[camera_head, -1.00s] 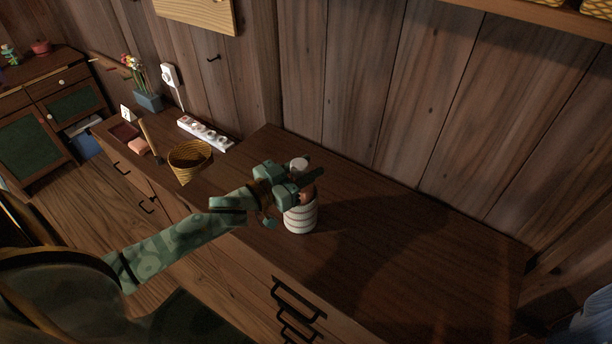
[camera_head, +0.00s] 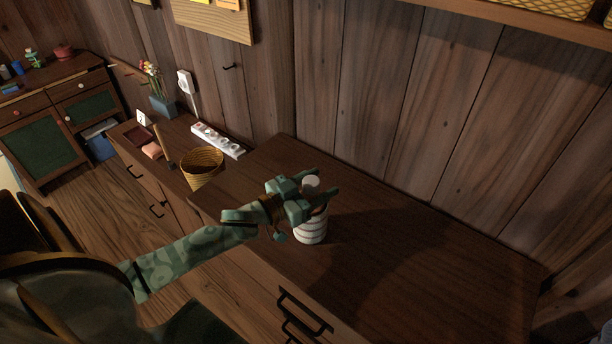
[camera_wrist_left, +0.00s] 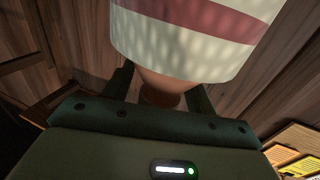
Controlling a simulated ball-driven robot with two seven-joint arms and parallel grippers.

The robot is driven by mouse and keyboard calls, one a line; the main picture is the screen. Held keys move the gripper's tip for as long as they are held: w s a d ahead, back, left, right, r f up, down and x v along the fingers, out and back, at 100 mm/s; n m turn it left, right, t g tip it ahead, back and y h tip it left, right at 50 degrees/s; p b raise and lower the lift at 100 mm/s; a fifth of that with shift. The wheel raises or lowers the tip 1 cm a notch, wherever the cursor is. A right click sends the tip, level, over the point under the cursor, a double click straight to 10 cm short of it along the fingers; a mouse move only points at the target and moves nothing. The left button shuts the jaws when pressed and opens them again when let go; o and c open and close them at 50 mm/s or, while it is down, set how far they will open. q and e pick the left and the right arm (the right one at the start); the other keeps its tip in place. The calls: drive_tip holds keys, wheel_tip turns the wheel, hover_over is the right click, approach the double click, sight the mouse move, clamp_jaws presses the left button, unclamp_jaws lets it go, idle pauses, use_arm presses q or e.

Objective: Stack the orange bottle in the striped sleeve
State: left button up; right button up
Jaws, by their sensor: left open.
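The striped sleeve (camera_head: 310,231), white with bands, stands upright on the dark wooden counter. It fills the top of the left wrist view (camera_wrist_left: 190,40), where a dull red band shows. The orange bottle (camera_wrist_left: 165,82) shows at the sleeve's opening and seems to stand inside it; its lower part is hidden. Its pale top (camera_head: 311,184) shows among my fingers in the head view. My left gripper (camera_head: 324,183) is open, its fingers on either side of the bottle's upper part, with gaps visible in the wrist view.
The counter (camera_head: 400,270) is clear to the right of the sleeve, up to the plank wall. A woven basket (camera_head: 202,166), a white power strip (camera_head: 217,140) and a flower pot (camera_head: 163,105) stand to the left. A cabinet (camera_head: 45,120) is at far left.

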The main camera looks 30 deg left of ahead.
use_arm(q)
drive_tip(key=v, duration=1.2)
drive_tip(key=shift+r, duration=0.1)
drive_tip(key=s+d+f+m+g+y, duration=0.3)
drive_tip(key=s+f+g+y, duration=0.1)
drive_tip(key=s+g+y, duration=0.65)
drive_tip(key=s+d+f+g+h, duration=0.1)
drive_tip(key=s+d+f, duration=0.1)
drive_tip(key=f, duration=1.1)
drive_tip(key=s+d+f+g+h, duration=0.1)
drive_tip(key=s+d+f+h, duration=0.1)
drive_tip(key=f, duration=1.1)
drive_tip(key=s+f+n+g+h, duration=0.1)
drive_tip(key=s+f+n+g, duration=0.2)
drive_tip(key=s+f, duration=1.2)
drive_tip(key=s, duration=0.4)
drive_tip(key=shift+f+p, duration=0.35)
